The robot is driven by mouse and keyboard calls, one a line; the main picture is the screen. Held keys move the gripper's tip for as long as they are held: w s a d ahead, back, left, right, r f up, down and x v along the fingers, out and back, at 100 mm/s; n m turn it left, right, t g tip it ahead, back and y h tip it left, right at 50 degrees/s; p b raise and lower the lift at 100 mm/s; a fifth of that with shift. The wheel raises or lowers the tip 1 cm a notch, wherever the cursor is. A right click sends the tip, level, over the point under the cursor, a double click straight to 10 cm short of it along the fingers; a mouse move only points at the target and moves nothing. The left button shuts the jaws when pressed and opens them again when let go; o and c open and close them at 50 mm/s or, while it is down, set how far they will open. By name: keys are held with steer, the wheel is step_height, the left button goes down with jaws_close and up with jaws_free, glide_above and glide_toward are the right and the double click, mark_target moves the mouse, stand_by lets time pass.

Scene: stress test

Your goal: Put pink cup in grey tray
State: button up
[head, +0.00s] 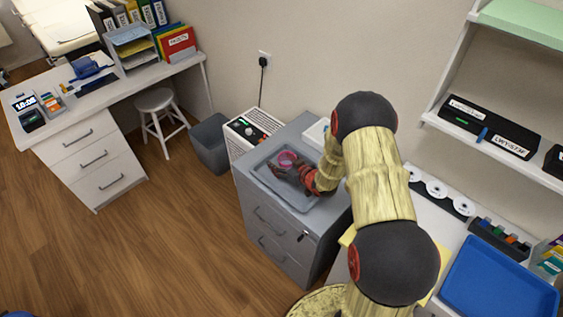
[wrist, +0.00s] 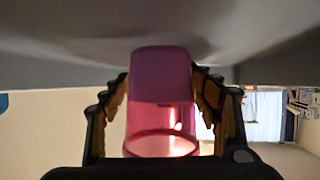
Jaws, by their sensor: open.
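The pink cup (head: 287,158) stands in the grey tray (head: 263,173) on top of a grey drawer cabinet, as seen in the head view. In the wrist view, which looks inverted, the cup (wrist: 161,105) is between my gripper's (wrist: 160,110) two fingers, its base against the grey surface and its open rim away from it. My gripper (head: 288,170) is open around the cup, with narrow gaps at the sides. My wrist hides part of the tray's right side in the head view.
A white panelled unit (head: 250,130) with green-lit controls stands left of the cabinet (head: 268,228). The wall is close behind. A blue tray (head: 498,283) and a disc rack (head: 437,188) are on the right-hand counter. Open floor lies in front at left.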

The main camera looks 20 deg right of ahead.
steer(key=shift+s+f, duration=0.15)
steer(key=shift+r+p, duration=0.25)
steer(key=shift+p, duration=0.05)
steer(key=p+v, duration=0.1)
steer(key=v, duration=0.5)
steer(key=p+v, duration=0.1)
steer(key=v, duration=0.4)
steer(key=shift+s+r+p, duration=0.2)
steer(key=shift+r+p, duration=0.2)
step_height(320, 180, up, 21)
steer(key=s+m+g+h, duration=0.1)
steer(key=s+g+h, duration=0.15)
steer(key=h, duration=0.25)
steer(key=s+a+r+g+y, duration=0.1)
steer(key=s+a+r, duration=0.2)
steer(key=s, duration=0.5)
steer(key=s+a+r+m+g, duration=0.1)
steer(key=s+a+r+g, duration=0.1)
steer(key=s+a+r, duration=0.2)
steer(key=s+a+r+g+y, duration=0.1)
steer(key=s+a+r, duration=0.2)
steer(key=s+a, duration=0.4)
steer(key=s, duration=0.5)
steer(key=shift+s+r+m+y, duration=0.15)
steer(key=shift+s+m+y, duration=0.15)
steer(key=shift+s, duration=0.05)
